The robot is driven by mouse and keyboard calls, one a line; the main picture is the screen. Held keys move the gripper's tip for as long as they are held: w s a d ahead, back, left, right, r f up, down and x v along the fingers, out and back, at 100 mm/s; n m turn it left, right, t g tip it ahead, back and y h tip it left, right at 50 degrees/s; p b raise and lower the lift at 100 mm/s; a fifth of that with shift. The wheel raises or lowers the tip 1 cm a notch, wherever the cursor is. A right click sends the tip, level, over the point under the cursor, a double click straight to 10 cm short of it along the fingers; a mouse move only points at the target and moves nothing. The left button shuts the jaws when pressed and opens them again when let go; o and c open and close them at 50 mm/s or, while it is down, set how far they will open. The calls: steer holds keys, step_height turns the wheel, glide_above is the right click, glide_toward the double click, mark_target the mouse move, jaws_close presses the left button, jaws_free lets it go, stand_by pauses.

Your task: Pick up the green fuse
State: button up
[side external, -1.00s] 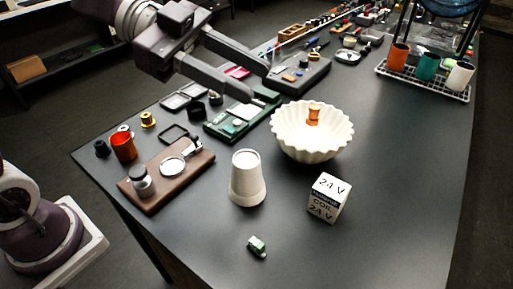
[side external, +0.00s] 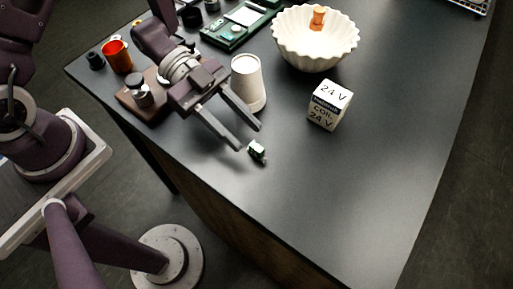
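The green fuse (side external: 257,151) is a small green and white piece lying on the dark table toward its near edge. My gripper (side external: 248,138) is open, with its two grey fingers pointing down and right. The fingertips are close to the fuse, just above and left of it in the picture. Nothing shows between the fingers. I cannot tell how high the fingertips are above the table.
A white cup (side external: 247,83) stands upside down right behind the gripper. A white coil box (side external: 329,105) marked 24 V stands to the right. A fluted white bowl (side external: 314,55) holds an orange piece (side external: 318,18). The table's front and right are clear.

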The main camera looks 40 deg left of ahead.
mark_target(259, 148)
steer(key=x, duration=0.3)
jaws_close()
